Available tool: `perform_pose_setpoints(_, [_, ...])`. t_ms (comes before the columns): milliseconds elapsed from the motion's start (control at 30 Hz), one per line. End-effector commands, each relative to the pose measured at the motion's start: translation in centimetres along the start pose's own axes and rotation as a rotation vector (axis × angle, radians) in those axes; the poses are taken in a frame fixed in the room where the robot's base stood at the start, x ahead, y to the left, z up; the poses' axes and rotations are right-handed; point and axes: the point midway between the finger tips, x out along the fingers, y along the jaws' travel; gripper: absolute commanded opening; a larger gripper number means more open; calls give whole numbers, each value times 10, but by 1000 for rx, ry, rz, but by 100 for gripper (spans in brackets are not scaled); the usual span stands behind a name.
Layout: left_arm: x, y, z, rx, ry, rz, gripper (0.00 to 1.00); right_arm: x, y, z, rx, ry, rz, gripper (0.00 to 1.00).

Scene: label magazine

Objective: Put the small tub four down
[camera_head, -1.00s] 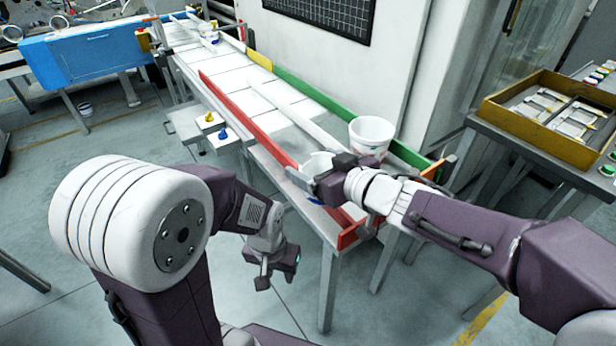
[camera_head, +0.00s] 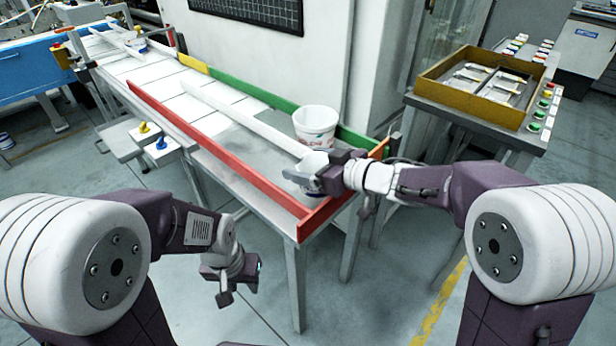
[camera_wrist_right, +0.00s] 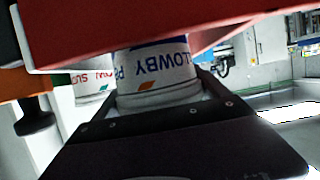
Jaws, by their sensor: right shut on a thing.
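My right gripper (camera_head: 318,182) is shut on a small white tub (camera_head: 314,160) at the near end of the conveyor, close to the red rail. The gripper hides much of the tub, and I cannot tell whether its base touches the surface. In the right wrist view the held tub (camera_wrist_right: 157,75) shows upside-down lettering above a dark finger. A larger white tub (camera_head: 316,126) stands just behind, near the green rail. My left gripper (camera_head: 238,282) hangs empty beside the conveyor, over the floor; its opening is unclear.
The red rail (camera_head: 215,145), white middle rail (camera_head: 240,118) and green rail (camera_head: 262,94) run along the conveyor (camera_head: 235,172). An orange stop (camera_head: 378,150) closes part of its end. A yellow tray (camera_head: 430,92) stands on a side table to the right. Another tub (camera_head: 138,45) is at the far end.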

Motion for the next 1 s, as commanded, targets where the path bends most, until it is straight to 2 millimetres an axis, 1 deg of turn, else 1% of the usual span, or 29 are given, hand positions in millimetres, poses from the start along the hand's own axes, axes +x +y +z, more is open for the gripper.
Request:
perform_pose_setpoints(33, [12, 0, 1, 0, 0, 0, 36, 5, 0, 14, 3, -2, -1, 47])
perform_pose_setpoints(100, [24, 0, 3, 0, 0, 0, 36, 11, 0, 29, 3, -3, -1, 47])
perform_pose_setpoints(167, [30, -1, 3, 0, 0, 0, 36, 14, 0, 37, 3, -2, -1, 47])
perform_pose_setpoints(367, [26, 0, 3, 0, 0, 0, 36, 12, 0, 33, 2, -1, 0, 47])
perform_pose_setpoints(533, [28, -1, 3, 0, 0, 0, 36, 14, -1, 38, 1, -1, -1, 47])
perform_pose_setpoints(567, [27, 0, 3, 0, 0, 0, 36, 14, -1, 37, 0, -1, -1, 90])
perform_pose_setpoints(600, [27, 0, 3, 0, 0, 0, 36, 13, -1, 36, 1, -1, -1, 94])
perform_pose_setpoints(867, [27, 0, 3, 0, 0, 0, 36, 13, 0, 36, 1, -1, 0, 94])
perform_pose_setpoints(1000, [24, 0, 3, 0, 0, 0, 36, 12, 0, 31, 1, 0, 0, 94])
